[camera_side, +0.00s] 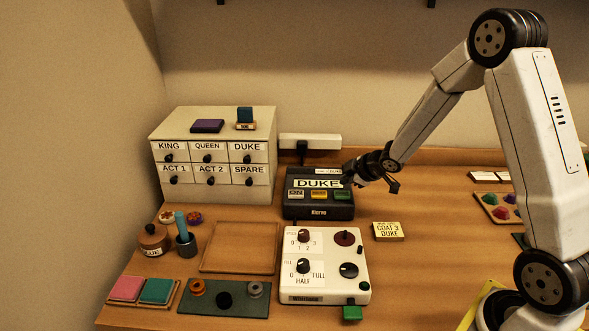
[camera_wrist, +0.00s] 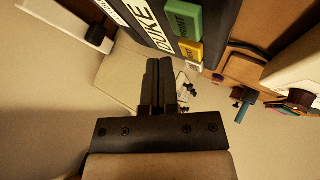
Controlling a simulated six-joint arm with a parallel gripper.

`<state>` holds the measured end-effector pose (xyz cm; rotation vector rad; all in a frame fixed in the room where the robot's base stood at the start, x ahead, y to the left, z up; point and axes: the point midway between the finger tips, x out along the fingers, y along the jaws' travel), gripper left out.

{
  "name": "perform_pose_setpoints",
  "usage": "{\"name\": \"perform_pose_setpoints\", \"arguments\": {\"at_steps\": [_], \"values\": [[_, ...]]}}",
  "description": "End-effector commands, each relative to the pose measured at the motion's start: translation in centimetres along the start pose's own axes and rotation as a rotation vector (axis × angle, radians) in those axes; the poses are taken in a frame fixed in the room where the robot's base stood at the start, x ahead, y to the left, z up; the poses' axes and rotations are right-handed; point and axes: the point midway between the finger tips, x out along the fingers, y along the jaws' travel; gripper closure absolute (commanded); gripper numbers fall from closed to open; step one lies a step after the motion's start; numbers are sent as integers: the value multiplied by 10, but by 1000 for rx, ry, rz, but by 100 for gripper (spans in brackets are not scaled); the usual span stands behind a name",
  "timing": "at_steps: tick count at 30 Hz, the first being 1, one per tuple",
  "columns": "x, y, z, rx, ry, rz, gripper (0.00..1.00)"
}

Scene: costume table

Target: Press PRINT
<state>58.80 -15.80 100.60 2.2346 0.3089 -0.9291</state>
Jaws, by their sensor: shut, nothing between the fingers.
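A dark label printer (camera_side: 318,212) stands on the table in the middle of the side view, its display (camera_side: 317,183) reading DUKE. On its front are a grey button (camera_side: 297,195), a yellow button (camera_side: 319,195) and a green button (camera_side: 342,195). In the wrist view the green button (camera_wrist: 183,20) seems to be lettered PRINT, with the yellow button (camera_wrist: 190,50) beside it. My gripper (camera_side: 347,181) is shut and empty, near the printer's right end, close to the green button. Its fingers (camera_wrist: 159,68) appear apart from the buttons in the wrist view; contact cannot be told.
A white control box (camera_side: 324,283) with knobs stands in front of the printer. A labelled drawer cabinet (camera_side: 213,150) is at the back left. An empty wooden tray (camera_side: 238,262) lies left of the control box.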

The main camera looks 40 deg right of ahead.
Motion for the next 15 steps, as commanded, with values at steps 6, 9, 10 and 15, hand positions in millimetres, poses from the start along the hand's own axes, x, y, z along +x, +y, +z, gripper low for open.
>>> {"name": "perform_pose_setpoints", "arguments": {"at_steps": [6,9,10,15], "values": [[-11,8,-8,-1,0,1,100],[-16,12,-12,-2,2,1,100],[-18,13,-13,-1,2,2,100],[-24,17,-17,0,-1,1,100]]}}
